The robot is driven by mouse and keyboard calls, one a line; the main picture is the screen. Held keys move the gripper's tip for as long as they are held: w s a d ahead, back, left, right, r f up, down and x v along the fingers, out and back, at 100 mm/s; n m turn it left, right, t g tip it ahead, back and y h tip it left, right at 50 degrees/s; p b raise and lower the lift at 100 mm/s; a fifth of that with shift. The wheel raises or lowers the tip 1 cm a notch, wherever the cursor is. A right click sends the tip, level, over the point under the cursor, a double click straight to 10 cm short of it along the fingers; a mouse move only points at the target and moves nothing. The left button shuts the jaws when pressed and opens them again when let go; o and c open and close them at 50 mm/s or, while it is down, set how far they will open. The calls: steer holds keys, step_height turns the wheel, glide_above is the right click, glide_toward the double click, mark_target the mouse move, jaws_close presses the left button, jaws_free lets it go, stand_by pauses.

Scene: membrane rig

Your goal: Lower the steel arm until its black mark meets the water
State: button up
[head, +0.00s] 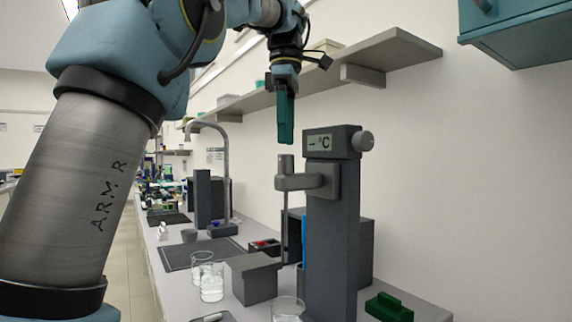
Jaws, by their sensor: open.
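A dark grey column (331,240) carries a °C display (318,143) and a round knob (362,141). A grey clamp (308,181) juts left from the column and holds an upright steel arm (286,164), whose thin lower part runs down behind a grey block. Its lower end and black mark cannot be made out. My gripper (286,140) points down just above the steel arm's top, apparently apart from it. Its teal fingers overlap in this view; it is open and holds nothing visible. A glass beaker (287,308) is cut by the bottom edge; its water level is unclear.
A grey block (254,279) and a glass beaker with clear liquid (212,284) stand left of the column. A green block (389,307) lies to the right. A wall shelf (375,56) runs behind my gripper, and a teal cabinet (515,38) hangs upper right.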

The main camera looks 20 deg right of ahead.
mark_target(286, 156)
steer(key=shift+f, duration=2.7)
steer(key=shift+c, duration=0.3)
jaws_close()
